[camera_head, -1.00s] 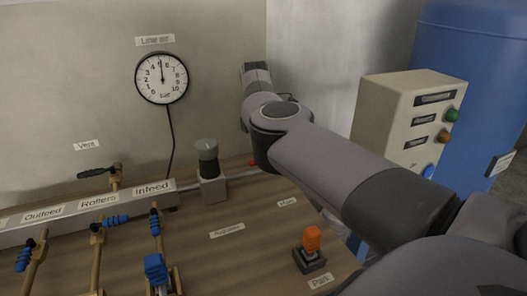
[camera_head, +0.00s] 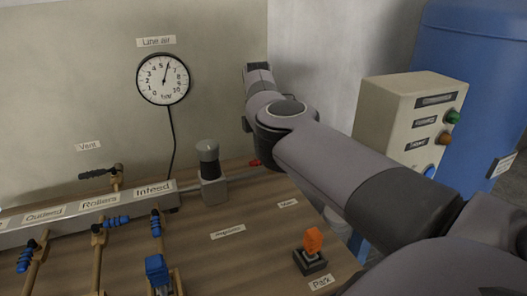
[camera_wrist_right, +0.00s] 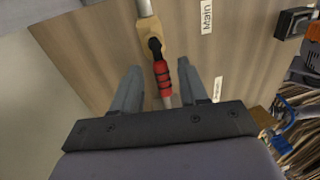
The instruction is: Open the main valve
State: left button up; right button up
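The main valve has a red lever (camera_wrist_right: 163,82) on a brass body (camera_wrist_right: 149,32). In the right wrist view the lever lies roughly along the pipe, close to the "Main" label (camera_wrist_right: 207,16). In the head view only the red tip (camera_head: 254,162) shows beside my right arm. My right gripper (camera_wrist_right: 161,82) is open, with one finger on each side of the lever and visible gaps to both. In the head view my right arm hides its fingers. My left gripper is not in view.
The "Line air" gauge (camera_head: 163,78) needle points a little right of the top. The grey and black regulator (camera_head: 210,170) stands left of the valve. Blue-handled valves (camera_head: 156,222) fill the left. An orange switch (camera_head: 312,241) and a control box (camera_head: 395,125) are on the right.

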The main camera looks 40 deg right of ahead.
jog(key=shift+r, duration=0.1)
jog(key=shift+w+r, duration=0.1)
jog(key=shift+r, duration=0.2)
notch_tip(320, 180, up, 6)
jog(key=w+p, duration=0.1)
jog(key=p, duration=0.5)
jog(key=shift+d+p, duration=0.2)
jog(key=shift+p, duration=0.2)
dwell(0.3)
